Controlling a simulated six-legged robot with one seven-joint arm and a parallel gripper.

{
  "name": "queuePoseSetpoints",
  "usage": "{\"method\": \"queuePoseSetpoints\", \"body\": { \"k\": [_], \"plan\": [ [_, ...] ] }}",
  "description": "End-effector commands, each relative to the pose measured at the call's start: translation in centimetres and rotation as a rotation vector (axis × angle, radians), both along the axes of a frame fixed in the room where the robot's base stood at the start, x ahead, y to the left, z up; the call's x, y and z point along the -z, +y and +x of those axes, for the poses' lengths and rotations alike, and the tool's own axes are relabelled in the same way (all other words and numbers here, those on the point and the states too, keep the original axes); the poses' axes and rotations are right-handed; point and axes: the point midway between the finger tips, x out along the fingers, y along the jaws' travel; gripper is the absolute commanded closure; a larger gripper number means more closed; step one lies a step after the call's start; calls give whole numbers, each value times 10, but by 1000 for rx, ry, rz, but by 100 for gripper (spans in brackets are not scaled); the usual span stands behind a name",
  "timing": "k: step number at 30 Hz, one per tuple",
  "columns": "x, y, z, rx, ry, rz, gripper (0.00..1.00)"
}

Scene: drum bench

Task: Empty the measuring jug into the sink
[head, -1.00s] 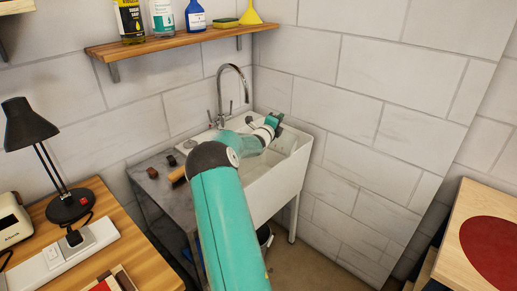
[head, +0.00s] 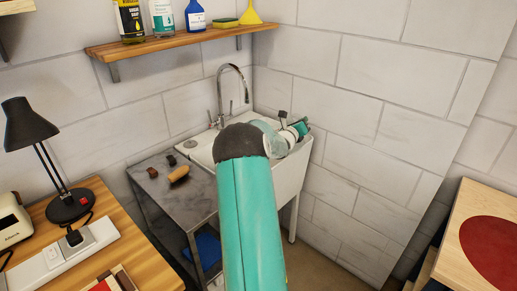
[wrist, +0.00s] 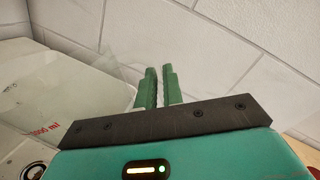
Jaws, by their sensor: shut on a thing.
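My gripper (head: 300,128) is over the right part of the white sink (head: 291,182), by the tiled wall. In the wrist view its two green fingers (wrist: 159,88) are close together. The clear measuring jug (wrist: 85,85), with a red 1000 ml mark, is right beside them on the left, and my gripper is shut on it. The exact grip point is hidden. In the head view my arm hides most of the sink basin, and I cannot make out the jug's outline or its contents.
A curved chrome tap (head: 232,70) stands at the back of the sink. A grey worktop (head: 190,190) to its left bears a wooden-handled brush (head: 178,174) and small dark items. A shelf (head: 170,40) with bottles hangs above. The tiled wall is close on the right.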

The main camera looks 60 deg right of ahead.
Motion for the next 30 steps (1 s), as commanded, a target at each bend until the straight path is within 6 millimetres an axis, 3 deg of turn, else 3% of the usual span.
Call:
{"method": "queuePoseSetpoints", "body": {
  "k": [13, 21, 30],
  "plan": [
    [21, -4, -44, 4, -320, 29, 100],
    [52, -6, -60, 5, -491, 47, 100],
    [62, -7, -69, 5, -645, 58, 100]
  ]
}}
